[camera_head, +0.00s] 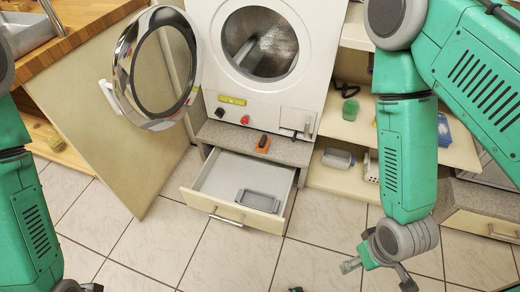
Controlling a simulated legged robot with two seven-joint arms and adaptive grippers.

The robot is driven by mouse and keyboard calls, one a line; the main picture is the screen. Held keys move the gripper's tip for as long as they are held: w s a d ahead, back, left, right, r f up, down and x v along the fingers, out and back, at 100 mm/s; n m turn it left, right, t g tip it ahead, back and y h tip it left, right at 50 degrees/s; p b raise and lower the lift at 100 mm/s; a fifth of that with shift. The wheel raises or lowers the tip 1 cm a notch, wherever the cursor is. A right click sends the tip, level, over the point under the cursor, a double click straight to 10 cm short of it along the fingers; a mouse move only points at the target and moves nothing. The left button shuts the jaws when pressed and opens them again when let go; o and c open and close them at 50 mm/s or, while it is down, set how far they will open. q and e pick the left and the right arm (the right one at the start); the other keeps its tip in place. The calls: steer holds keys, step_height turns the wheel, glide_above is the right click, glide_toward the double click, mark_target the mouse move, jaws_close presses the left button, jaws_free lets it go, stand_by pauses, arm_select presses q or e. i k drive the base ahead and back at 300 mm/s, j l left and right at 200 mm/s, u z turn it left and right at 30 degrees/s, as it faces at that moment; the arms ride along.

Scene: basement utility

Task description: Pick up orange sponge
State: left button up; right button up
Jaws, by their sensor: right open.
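An orange item with a dark middle (262,144), which looks like the orange sponge, lies on the grey ledge (225,132) below the washing machine, just behind the open drawer. My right gripper (378,276) is open and empty at the lower right, over the tiled floor, well in front and to the right of the orange item. My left gripper (80,287) shows only as a dark bit at the bottom left edge; its fingers are cut off.
The washing machine (318,55) has its round door (155,68) swung open to the left. The pulled-out drawer (205,200) holds a grey tray (258,200). Shelves with a green container (350,109) stand right. The floor in front is mostly clear.

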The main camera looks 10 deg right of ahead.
mark_target(262, 147)
steer(key=i+z, duration=0.25)
steer(key=z, duration=0.25)
steer(key=i+z, duration=0.25)
steer(key=z, duration=0.2)
steer(key=i+z, duration=0.2)
steer(key=z, duration=0.3)
